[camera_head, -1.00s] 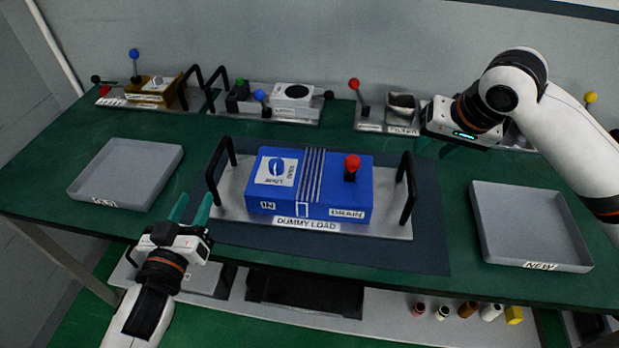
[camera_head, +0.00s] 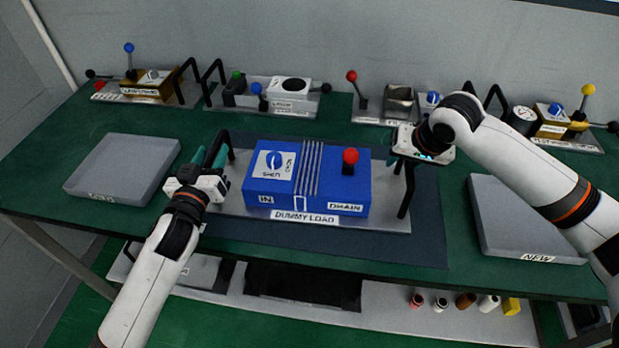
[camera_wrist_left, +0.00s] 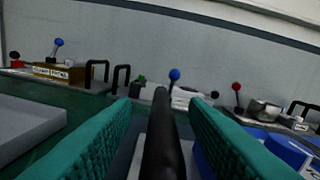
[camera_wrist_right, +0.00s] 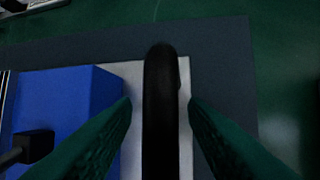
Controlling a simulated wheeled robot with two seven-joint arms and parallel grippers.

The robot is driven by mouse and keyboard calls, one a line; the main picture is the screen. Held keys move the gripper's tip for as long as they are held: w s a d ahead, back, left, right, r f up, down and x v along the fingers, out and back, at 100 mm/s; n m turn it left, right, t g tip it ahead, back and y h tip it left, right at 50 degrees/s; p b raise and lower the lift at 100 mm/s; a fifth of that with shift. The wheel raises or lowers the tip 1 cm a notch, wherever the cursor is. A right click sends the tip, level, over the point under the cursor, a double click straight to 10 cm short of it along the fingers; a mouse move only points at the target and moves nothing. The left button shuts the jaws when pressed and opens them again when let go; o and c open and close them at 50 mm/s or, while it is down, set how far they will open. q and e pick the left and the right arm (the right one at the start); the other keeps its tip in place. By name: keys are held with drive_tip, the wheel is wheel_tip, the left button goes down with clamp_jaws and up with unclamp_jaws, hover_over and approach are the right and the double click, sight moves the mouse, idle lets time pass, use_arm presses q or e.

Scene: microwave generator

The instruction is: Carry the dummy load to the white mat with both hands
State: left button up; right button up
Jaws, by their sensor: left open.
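The dummy load is a blue box (camera_head: 325,183) with a red knob, fixed on a grey plate (camera_head: 385,222) with a black handle at each end. It rests on a dark mat (camera_head: 428,232) on the green table. My left gripper (camera_head: 208,156) is open at the left handle; in the left wrist view that handle (camera_wrist_left: 163,140) stands between its fingers. My right gripper (camera_head: 408,163) is over the right handle (camera_head: 409,188). In the right wrist view the handle (camera_wrist_right: 160,110) runs between its open fingers, with gaps on both sides. I cannot make out a white mat.
A grey tray (camera_head: 122,165) lies at left, and another marked NEW (camera_head: 500,225) at right, partly behind my right arm. Several units with levers, one with a blue knob (camera_head: 129,48), line the back. A lower shelf (camera_head: 390,322) holds small coloured items.

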use_arm(q)
drive_tip(key=shift+w, duration=0.15)
use_arm(e)
drive_tip(key=shift+f, duration=0.15)
use_arm(q)
clamp_jaws()
use_arm(e)
clamp_jaws()
idle(1.0)
use_arm(q)
drive_tip(key=shift+w+r, duration=0.1)
drive_tip(key=shift+r, duration=0.2)
use_arm(e)
drive_tip(key=shift+w+r, duration=0.2)
drive_tip(key=shift+r, duration=0.05)
